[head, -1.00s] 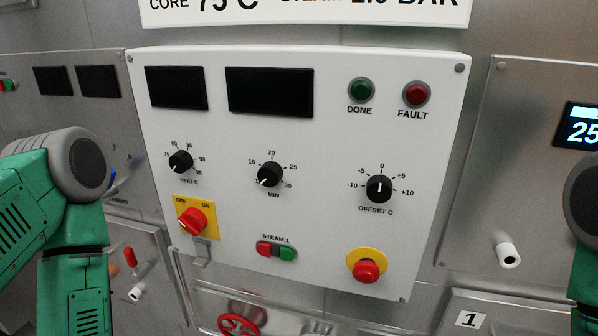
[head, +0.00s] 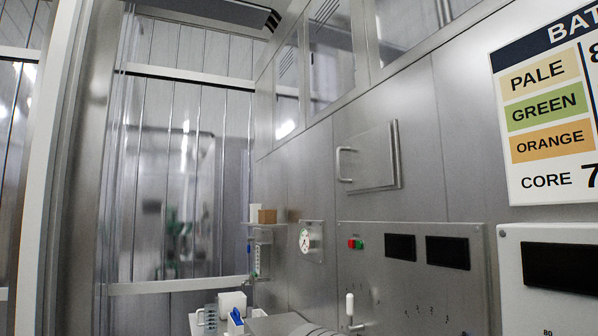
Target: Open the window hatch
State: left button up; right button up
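The likely window hatch (head: 373,160) is a square steel panel on the metal wall, right of the middle in the head view. It looks shut, with a bar handle (head: 344,164) on its left side. Neither gripper shows in the head view. A rounded grey part of my own arm shows at the bottom edge, below the hatch, but no fingers are visible.
A control panel (head: 412,272) with dark displays sits below the hatch. A batch sign (head: 548,115) hangs at the right. Clear strip curtains (head: 180,180) fill the left.

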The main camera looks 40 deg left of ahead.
aim_at(369, 163)
jog(key=j+u, duration=0.35)
jog(key=k+j+u, duration=0.1)
jog(key=u, duration=0.3)
jog(key=j, duration=0.1)
